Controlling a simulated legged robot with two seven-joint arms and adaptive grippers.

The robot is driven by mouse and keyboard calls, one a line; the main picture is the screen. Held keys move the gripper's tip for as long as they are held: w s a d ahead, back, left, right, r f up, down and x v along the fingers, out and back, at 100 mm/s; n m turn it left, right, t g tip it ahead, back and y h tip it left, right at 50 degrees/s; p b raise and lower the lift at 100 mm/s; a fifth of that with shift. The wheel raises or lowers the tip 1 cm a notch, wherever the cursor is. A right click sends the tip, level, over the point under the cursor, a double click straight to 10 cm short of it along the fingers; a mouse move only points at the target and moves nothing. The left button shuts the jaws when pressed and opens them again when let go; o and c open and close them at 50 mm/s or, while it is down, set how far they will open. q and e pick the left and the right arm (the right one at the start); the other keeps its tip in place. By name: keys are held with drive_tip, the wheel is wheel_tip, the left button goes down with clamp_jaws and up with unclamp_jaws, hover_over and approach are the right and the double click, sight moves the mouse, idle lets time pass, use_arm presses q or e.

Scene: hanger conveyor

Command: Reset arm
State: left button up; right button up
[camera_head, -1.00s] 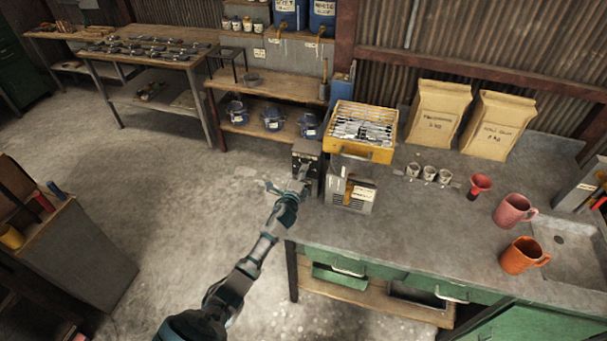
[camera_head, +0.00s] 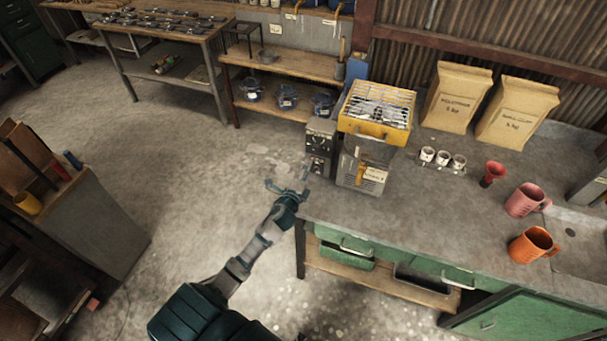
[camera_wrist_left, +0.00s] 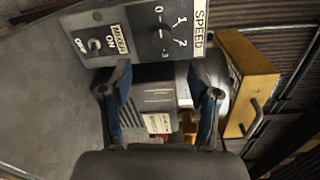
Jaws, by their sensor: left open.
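My left gripper (camera_head: 287,190) is open and empty over the floor, just off the left end of the grey workbench (camera_head: 430,215). In the head view it is in front of and below a grey control box (camera_head: 319,145) and apart from it. In the left wrist view its two fingers (camera_wrist_left: 160,100) are spread. The control box (camera_wrist_left: 140,30) there carries a SPEED dial (camera_wrist_left: 163,32) and a small ON switch (camera_wrist_left: 95,45). My right gripper is not in view.
A yellow tray machine (camera_head: 375,132), white cups (camera_head: 443,158), a red funnel (camera_head: 492,173), a pink mug (camera_head: 524,200) and an orange mug (camera_head: 533,245) stand on the bench. Two paper bags (camera_head: 485,103) lean at the back. Open floor (camera_head: 180,190) lies to the left.

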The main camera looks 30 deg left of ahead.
use_arm(q)
drive_tip(key=shift+v, duration=1.1)
drive_tip(key=shift+a, duration=0.1)
